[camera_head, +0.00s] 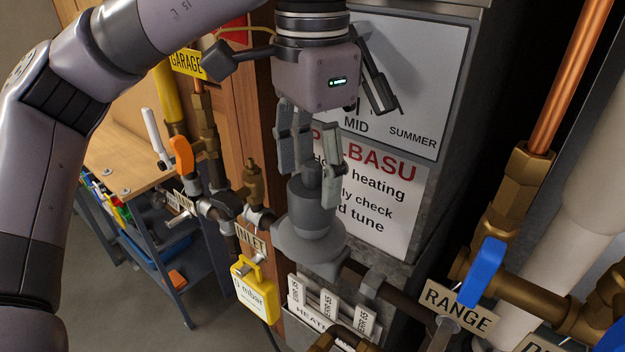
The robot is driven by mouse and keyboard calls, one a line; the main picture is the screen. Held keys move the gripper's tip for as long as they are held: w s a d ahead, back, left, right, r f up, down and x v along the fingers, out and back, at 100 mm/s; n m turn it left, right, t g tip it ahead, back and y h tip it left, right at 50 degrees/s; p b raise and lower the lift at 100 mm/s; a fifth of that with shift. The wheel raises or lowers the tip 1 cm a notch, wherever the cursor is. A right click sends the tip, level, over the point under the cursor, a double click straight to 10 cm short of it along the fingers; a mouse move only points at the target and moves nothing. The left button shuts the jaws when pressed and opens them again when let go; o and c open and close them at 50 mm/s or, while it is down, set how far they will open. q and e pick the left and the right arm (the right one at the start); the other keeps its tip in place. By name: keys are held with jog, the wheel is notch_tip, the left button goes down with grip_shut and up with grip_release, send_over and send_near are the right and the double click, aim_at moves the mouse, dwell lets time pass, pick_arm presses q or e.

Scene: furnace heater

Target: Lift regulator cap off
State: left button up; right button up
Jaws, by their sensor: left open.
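The grey regulator (300,245) stands upright on the pipework near the middle, in front of the heater. Its cap (314,196) is a grey, narrower cylinder on top with a small round stub. My left gripper (311,166) points down right above the cap, coming in from the upper left. Its fingers are open, with tips on either side of the stub at the cap's top. I cannot tell whether the fingers touch it. The cap appears seated on the regulator body. My right gripper is out of view.
Blue (482,272) and orange (182,156) valve handles flank the regulator. The heater panel (385,205) stands right behind. White labelled tags (328,305) sit below.

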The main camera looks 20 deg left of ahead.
pick_arm(q)
jog(key=shift+f, duration=0.8)
jog(key=shift+c, duration=0.2)
jog(key=c, duration=0.6)
jog(key=shift+c, duration=1)
jog(key=o, duration=0.5)
jog(key=c, duration=0.7)
jog(key=shift+r, duration=0.15)
jog(key=shift+r+p, duration=1.3)
jog(key=shift+r, duration=0.1)
